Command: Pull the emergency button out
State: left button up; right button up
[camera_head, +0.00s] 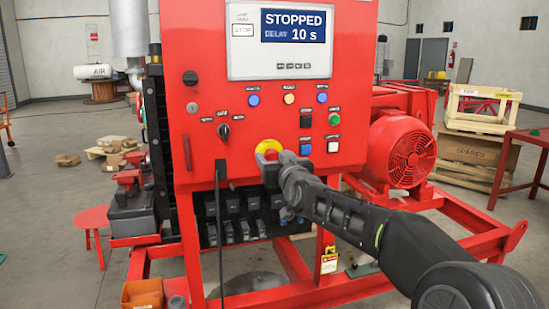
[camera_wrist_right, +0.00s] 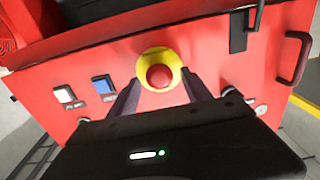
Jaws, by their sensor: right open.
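The emergency button (camera_wrist_right: 160,77) is a round red knob on a yellow disc, on the red control panel (camera_wrist_right: 225,70). In the head view the yellow disc (camera_head: 267,147) shows low on the panel, with my right gripper (camera_head: 269,157) in front of its lower part. In the right wrist view my right gripper (camera_wrist_right: 163,88) is open, with one dark finger on each side of the button. Whether the fingers touch the knob cannot be told. My left gripper is not in view.
The panel's screen (camera_head: 293,26) reads STOPPED, DELAY 10 s. Blue and white buttons (camera_head: 333,147) sit just right of the emergency button, and a black rotary switch (camera_head: 223,132) sits left.

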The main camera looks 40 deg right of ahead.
grip_shut()
dwell(0.6)
